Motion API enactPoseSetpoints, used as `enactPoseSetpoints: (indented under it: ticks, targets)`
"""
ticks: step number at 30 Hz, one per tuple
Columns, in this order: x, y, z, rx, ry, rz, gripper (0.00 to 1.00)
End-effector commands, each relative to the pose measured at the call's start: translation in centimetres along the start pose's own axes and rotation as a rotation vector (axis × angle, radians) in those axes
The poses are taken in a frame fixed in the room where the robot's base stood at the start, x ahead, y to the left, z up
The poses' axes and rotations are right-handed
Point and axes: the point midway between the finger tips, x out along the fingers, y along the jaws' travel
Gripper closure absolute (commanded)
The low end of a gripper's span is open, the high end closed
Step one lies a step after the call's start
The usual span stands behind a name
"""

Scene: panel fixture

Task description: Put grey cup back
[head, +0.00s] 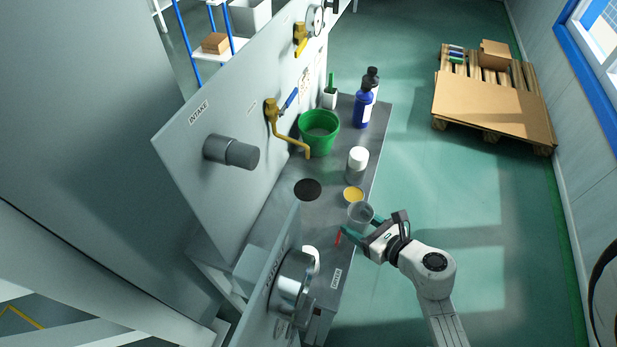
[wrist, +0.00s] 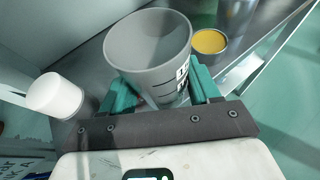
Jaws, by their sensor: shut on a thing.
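The grey cup (head: 360,213) is at the right front edge of the grey bench, just below a yellow disc in the head view. In the wrist view the grey cup (wrist: 150,52) fills the upper middle, open mouth showing, with dark measuring marks on its right side. My gripper (head: 361,228) is shut on the cup, its teal fingers on either side of it. The fingers also show in the wrist view (wrist: 160,95). I cannot tell whether the cup's base touches the bench.
The yellow disc (head: 354,194), a black disc (head: 307,189), a white-lidded jar (head: 357,158) and a green bucket (head: 319,132) stand on the bench (head: 331,188). Blue bottle (head: 363,108) stands behind. A panel (head: 225,115) with a yellow tap rises at left. A white cylinder (wrist: 55,95) is near my gripper.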

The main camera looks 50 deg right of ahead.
Motion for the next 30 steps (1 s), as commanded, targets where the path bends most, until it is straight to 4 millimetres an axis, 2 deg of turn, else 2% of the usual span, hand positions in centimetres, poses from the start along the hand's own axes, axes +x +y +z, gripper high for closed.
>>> enactPoseSetpoints:
  ticks: [3,21,25,30]
  targets:
    - [2.8,-0.1,1.5,-0.001,-0.004,-0.002,0.73]
    - [16.0,0.0,6.6,-0.004,-0.002,0.000,0.73]
    - [17.7,0.1,7.3,-0.003,-0.001,0.001,0.73]
    - [18.4,0.1,7.3,0.000,0.000,0.000,0.73]
